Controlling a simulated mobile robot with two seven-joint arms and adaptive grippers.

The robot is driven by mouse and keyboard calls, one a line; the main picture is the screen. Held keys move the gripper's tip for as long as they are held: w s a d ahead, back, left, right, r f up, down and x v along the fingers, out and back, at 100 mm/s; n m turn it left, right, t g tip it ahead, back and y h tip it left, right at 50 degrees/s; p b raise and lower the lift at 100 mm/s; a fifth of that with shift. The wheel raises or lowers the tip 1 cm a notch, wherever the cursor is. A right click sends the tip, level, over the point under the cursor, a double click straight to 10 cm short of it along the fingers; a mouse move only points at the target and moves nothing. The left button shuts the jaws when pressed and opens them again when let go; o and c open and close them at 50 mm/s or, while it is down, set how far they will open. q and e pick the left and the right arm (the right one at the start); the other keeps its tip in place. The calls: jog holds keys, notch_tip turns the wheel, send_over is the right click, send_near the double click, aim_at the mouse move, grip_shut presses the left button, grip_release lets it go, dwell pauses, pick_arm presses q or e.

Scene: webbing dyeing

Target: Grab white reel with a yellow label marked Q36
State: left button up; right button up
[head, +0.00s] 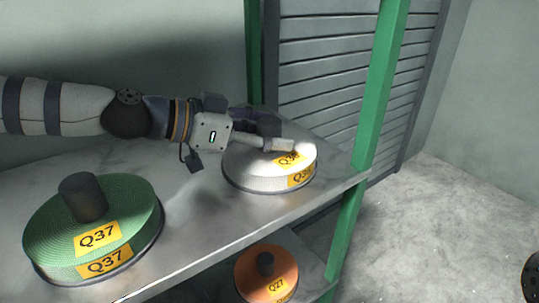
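The white reel (240,172) lies flat near the right end of the upper metal shelf in the head view. Yellow labels (300,177) are on its top and side. The gripper partly covers the top one, and the side one is too small to read surely. My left gripper (268,132) reaches in from the left, low over the reel's top. One finger, with a pale tip, lies across the near side of the top. A dark part behind it may be the hub or the other finger. The gap between the fingers is hidden. My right gripper is out of view.
A green reel (140,215) labelled Q37, with a dark hub, sits at the left on the same shelf (195,225). An orange reel (256,287) labelled Q27 is on the lower shelf. A green post (385,70) stands just right of the white reel.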

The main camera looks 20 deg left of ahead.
pick_arm(q)
grip_shut()
jog(key=shift+r, duration=0.1)
jog(key=shift+r, duration=0.1)
